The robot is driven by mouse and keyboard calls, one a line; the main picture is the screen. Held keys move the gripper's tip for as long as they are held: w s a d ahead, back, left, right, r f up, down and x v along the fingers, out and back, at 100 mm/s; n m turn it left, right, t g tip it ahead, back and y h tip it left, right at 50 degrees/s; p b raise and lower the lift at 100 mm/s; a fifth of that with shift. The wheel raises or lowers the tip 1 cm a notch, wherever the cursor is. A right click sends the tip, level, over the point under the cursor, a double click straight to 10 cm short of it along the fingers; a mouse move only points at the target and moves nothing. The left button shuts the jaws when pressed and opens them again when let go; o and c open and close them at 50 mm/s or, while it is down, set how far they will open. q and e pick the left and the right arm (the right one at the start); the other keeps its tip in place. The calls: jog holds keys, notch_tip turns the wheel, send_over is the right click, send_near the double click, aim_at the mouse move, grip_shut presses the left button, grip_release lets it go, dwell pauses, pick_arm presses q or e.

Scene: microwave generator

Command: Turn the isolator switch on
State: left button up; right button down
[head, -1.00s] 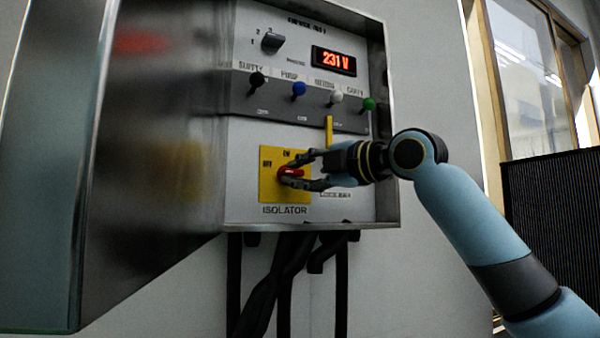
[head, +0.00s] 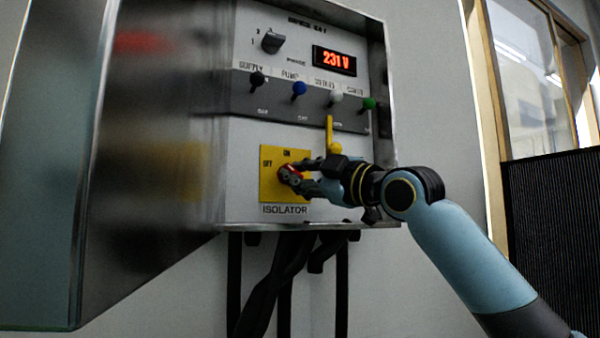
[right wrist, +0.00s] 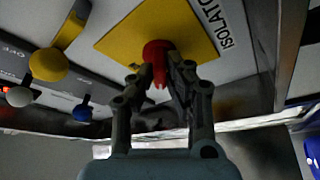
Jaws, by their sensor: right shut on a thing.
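The isolator switch is a red knob (head: 292,170) on a yellow plate (head: 270,187) marked OFF and ON, low on the panel above the word ISOLATOR. My right gripper (head: 290,177) comes in from the right and is shut on the knob, with its fingertips covering part of it. In the right wrist view the red knob (right wrist: 156,48) sits on the yellow plate (right wrist: 118,42), and its grip is between the fingertips of my right gripper (right wrist: 160,72). The knob's exact pointing direction is partly hidden. My left gripper is not in view.
A yellow lever (head: 331,135) hangs close above my right gripper. Above it are several ball-tipped toggles, such as the blue one (head: 298,89), a black selector (head: 273,42) and a red 231 V display (head: 334,61). The open cabinet door (head: 150,120) stands left; cables (head: 275,280) hang below.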

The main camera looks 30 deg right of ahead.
jog(key=m+t+h+p, duration=0.1)
jog(key=m, duration=0.3)
jog(key=m+t+h+p, duration=0.1)
jog(key=m+h, duration=0.1)
jog(key=m, duration=0.2)
jog(key=shift+a+f+m, duration=0.15)
jog(key=shift+a+m, duration=0.05)
jog(key=shift+m, duration=0.1)
jog(key=m+h, duration=0.1)
jog(key=m, duration=0.2)
jog(key=m+h, duration=0.2)
jog(key=m, duration=0.1)
jog(key=shift+a+f+t+h+p, duration=0.1)
jog(key=shift+f+t+h+p, duration=0.05)
jog(key=shift+t+h+p, duration=0.2)
jog(key=shift+m, duration=0.4)
jog(key=c, duration=1.3)
grip_release()
jog(key=shift+c, duration=0.2)
jog(key=v, duration=1.2)
